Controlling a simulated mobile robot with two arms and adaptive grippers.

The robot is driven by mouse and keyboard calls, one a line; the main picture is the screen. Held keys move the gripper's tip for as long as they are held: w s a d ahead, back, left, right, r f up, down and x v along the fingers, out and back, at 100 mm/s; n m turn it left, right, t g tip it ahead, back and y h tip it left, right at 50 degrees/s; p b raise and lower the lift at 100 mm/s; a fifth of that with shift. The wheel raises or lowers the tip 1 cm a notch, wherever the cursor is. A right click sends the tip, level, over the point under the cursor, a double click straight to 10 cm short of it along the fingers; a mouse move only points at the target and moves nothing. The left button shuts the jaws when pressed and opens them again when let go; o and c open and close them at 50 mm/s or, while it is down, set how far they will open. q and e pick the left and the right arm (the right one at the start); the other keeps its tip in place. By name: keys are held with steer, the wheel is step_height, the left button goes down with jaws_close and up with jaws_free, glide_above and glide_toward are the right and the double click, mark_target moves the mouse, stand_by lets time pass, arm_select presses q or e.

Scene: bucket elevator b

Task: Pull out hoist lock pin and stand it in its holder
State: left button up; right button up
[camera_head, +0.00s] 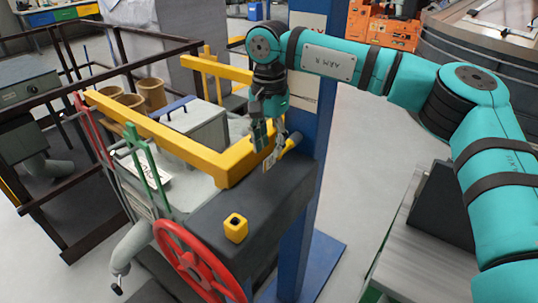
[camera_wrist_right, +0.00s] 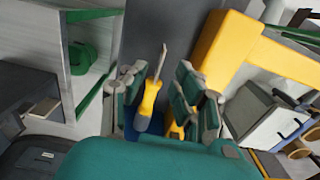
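My right gripper (camera_head: 268,150) hangs over the far end of the dark beam (camera_head: 262,196), beside the yellow arm. In the wrist view, its two fingers (camera_wrist_right: 158,95) stand apart. A piece with a yellow handle and thin metal shaft (camera_wrist_right: 150,98), possibly the lock pin, shows in the gap between them. I see no clear contact. In the head view, a yellow rounded end (camera_head: 291,142) shows just right of the gripper. A yellow block with a dark hole (camera_head: 235,228), likely the holder, stands upright on the near part of the beam, with nothing in it. My left gripper is out of view.
The yellow angled arm (camera_head: 165,135) runs along the beam's left. A blue column (camera_head: 312,110) rises behind it. A red handwheel (camera_head: 190,262) and a green lever (camera_head: 150,165) stand at the left. The beam top between gripper and block is clear.

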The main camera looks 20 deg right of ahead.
mark_target(269, 159)
steer(key=shift+f+p, duration=0.35)
steer(key=shift+f, duration=1.95)
jaws_close()
